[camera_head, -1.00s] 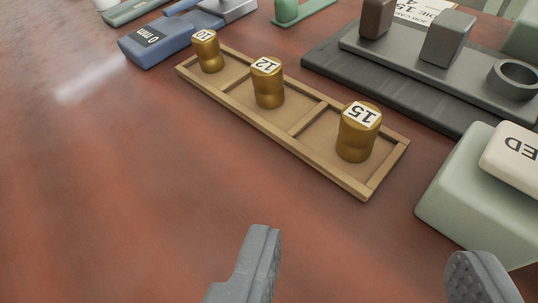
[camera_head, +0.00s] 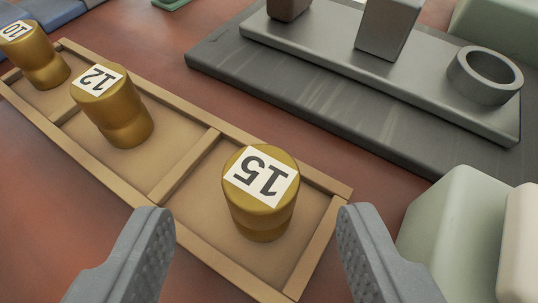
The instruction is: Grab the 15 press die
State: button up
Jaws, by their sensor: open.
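The 15 press die (camera_head: 260,195) is a brass, waisted cylinder with a white "15" label on top. It stands upright in the right-hand compartment of a wooden tray (camera_head: 325,240). The 12 die (camera_head: 112,105) stands in the middle compartment and the 10 die (camera_head: 35,55) in the left one. My gripper (camera_head: 252,232) is open and empty. Its two grey fingers show at the bottom of the view, one on each side of the 15 die in the picture, nearer the camera and apart from it.
A pale green block (camera_head: 450,235) with a cream part (camera_head: 520,250) stands close to the right finger. A dark grey plate (camera_head: 300,85) with a block (camera_head: 388,28) and a ring (camera_head: 484,75) lies behind the tray. The reddish table (camera_head: 60,250) is clear at front left.

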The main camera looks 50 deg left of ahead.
aim_at(260, 217)
jog(key=x, duration=0.3)
jog(key=shift+w+b, duration=0.1)
jog(key=shift+b, duration=0.25)
jog(key=shift+r, duration=0.1)
grip_shut()
jog(key=shift+r, duration=0.1)
